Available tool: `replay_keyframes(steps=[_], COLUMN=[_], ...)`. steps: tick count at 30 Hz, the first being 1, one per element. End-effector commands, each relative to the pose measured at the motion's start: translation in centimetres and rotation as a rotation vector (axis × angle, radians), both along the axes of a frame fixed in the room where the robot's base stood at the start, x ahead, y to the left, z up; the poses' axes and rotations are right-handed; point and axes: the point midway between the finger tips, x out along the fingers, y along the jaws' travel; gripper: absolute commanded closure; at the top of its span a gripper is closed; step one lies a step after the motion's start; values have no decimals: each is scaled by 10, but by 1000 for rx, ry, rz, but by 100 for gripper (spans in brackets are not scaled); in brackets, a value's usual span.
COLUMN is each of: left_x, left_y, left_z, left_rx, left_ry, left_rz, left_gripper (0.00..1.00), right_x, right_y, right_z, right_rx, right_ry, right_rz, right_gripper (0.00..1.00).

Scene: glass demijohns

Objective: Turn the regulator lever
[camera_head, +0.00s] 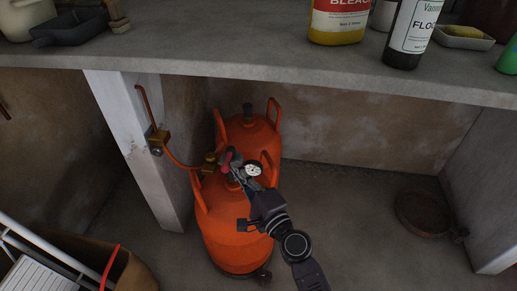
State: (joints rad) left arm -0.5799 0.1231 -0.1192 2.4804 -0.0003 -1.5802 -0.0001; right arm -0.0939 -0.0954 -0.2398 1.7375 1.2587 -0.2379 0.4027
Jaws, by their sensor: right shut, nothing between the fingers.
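An orange gas cylinder (236,241) stands on the floor under the counter, with a second orange cylinder (240,131) behind it. On the front cylinder's top is a brass regulator (209,160) with a copper pipe running to the white post. A small dark red part (227,157), perhaps the regulator lever, shows beside it. A round white gauge (253,169) sits just to the right. My right gripper (236,172) reaches in from the lower right, shut and empty, with its tips at the regulator; whether they touch the red part I cannot tell. My left gripper is not in view.
A grey counter (270,70) overhangs the cylinders and carries a bleach bottle (338,20), a dark bottle (408,35) and dishes. A white post (140,150) stands close on the left. A rusty pan (425,217) lies on the otherwise open floor at right.

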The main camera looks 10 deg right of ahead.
Motion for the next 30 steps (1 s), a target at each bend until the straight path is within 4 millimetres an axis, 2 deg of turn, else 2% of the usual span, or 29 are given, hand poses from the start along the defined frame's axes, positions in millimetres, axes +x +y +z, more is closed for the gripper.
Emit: replay_keyframes(steps=[9, 30], left_x=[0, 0], left_y=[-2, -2], left_z=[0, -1], left_rx=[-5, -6], left_ry=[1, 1], left_rz=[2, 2], left_gripper=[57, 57], right_x=[-1, -1], right_y=[9, 10], right_z=[0, -2], right_rx=[1, 0], right_ry=[1, 2], right_rz=[3, 3], right_gripper=[100, 100])
